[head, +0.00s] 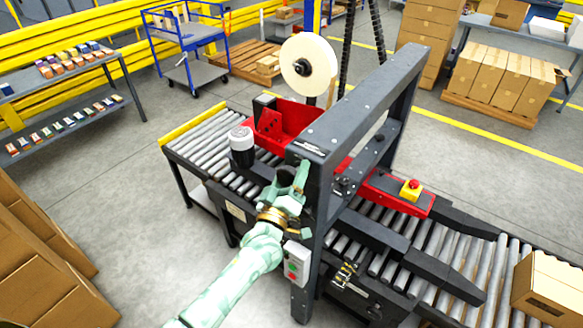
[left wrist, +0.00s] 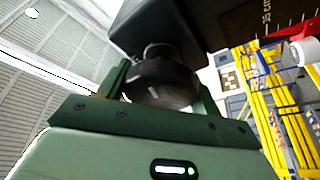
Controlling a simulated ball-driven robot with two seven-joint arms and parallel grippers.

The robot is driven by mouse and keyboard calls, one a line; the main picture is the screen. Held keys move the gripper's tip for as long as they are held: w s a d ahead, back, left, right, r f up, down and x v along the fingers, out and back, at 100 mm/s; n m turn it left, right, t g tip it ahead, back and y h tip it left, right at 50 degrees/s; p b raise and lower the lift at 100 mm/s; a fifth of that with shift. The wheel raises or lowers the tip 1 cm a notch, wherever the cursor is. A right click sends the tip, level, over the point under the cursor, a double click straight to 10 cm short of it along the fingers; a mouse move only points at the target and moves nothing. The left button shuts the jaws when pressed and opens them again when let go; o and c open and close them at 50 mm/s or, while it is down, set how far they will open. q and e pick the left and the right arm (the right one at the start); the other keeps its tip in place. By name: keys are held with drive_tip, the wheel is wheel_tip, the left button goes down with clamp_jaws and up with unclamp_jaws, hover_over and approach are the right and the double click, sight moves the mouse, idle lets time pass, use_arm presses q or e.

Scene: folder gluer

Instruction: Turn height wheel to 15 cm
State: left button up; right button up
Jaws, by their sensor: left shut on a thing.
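The black height wheel (left wrist: 165,82) shows in the left wrist view as a dark round knob under a black housing, between the two green fingers. My left gripper (head: 291,181) is shut on it, at the near upright of the machine's black frame (head: 322,150) in the head view. There the fingers mostly hide the wheel. A scale with tick marks and partly cut-off lettering (left wrist: 285,25) shows on the dark housing in the left wrist view. I cannot read a height from it. My right gripper is not in view.
The roller conveyor (head: 200,140) runs through the frame, with red parts (head: 285,122) and a tape roll (head: 308,66) above it. A control box with green and red buttons (head: 296,262) hangs on the near upright. A carton (head: 550,290) sits at the right end.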

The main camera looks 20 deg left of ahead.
use_arm(q)
drive_tip(key=shift+n+p, duration=0.3)
drive_tip(key=shift+n, duration=0.3)
drive_tip(key=o, duration=1)
drive_tip(key=shift+a, duration=0.1)
drive_tip(key=b+v, duration=0.1)
drive_tip(key=v, duration=0.7)
drive_tip(key=b+v, duration=0.2)
drive_tip(key=v, duration=0.6)
drive_tip(key=shift+s+r, duration=0.2)
drive_tip(key=shift+s, duration=0.05)
